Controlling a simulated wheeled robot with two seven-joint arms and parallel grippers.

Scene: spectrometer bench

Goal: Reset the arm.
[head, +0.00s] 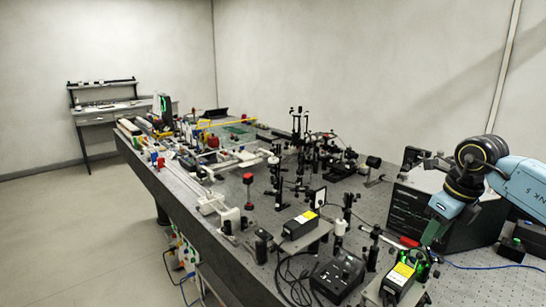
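My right arm (515,183) comes in from the right edge, light blue with black joints. It bends down at the black joint (480,155) over the right part of the bench. My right gripper (422,250) is at its lower end, low over the bench near a black box with a yellow label (400,277). The gripper is small and dark against the equipment, so I cannot see whether its fingers are open or shut or whether it touches anything. My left gripper is not in view.
A long optical bench (215,240) is crowded with posts, mounts and cables. A large black instrument box (425,213) stands behind the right gripper, and a black control box (337,277) stands left of it. A small desk (105,112) is at the back left. The floor (70,230) at left is clear.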

